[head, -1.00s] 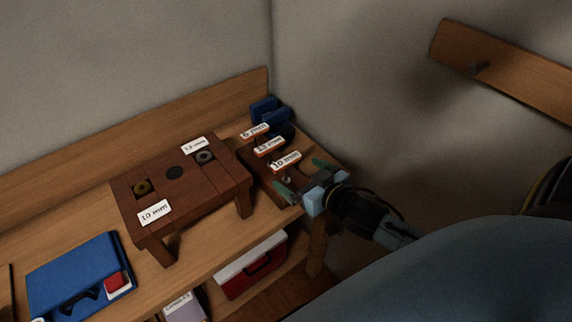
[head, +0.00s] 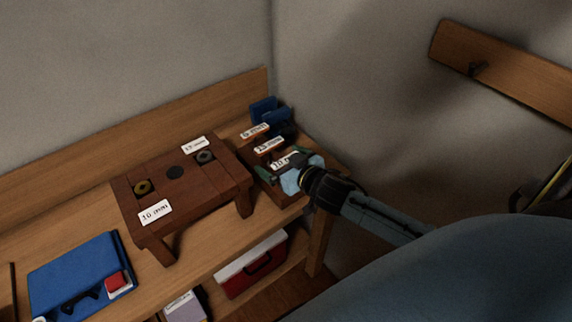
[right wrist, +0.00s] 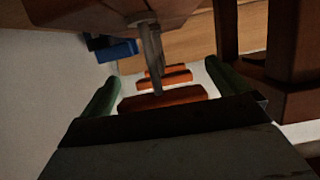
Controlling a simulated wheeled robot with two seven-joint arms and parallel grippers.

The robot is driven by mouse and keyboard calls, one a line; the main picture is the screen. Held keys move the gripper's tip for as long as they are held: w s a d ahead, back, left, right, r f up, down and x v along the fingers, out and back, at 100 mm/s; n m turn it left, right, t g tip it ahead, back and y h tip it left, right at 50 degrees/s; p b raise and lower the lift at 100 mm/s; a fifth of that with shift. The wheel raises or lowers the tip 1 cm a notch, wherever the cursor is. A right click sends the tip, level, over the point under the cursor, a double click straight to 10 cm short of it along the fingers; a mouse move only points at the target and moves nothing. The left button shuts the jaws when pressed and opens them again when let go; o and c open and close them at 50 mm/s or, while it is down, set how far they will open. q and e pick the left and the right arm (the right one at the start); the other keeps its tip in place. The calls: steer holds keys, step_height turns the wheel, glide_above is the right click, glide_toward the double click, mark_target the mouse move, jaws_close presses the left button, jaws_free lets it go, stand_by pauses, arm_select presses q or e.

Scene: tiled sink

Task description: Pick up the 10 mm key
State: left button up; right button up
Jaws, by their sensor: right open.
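The 10 mm key stands in a dark wooden rack at the right end of the bench, behind its white "10 mm" label (head: 281,162). In the right wrist view its orange handle (right wrist: 163,98) is the nearest of three, with a grey shaft running to the rack. My right gripper (head: 284,168) is at this key and partly covers it. Its green fingers (right wrist: 162,78) are open, one on each side of the handle, with gaps showing. My left gripper is not in view.
Two more labelled keys (head: 268,146) stand close behind in the rack. A small wooden stand (head: 190,205) with round fittings is to the left. A blue case (head: 75,270) lies at the front left. A wall is close on the right.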

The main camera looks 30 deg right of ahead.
steer(key=c, duration=1)
steer(key=shift+r, duration=0.1)
steer(key=shift+c, duration=0.2)
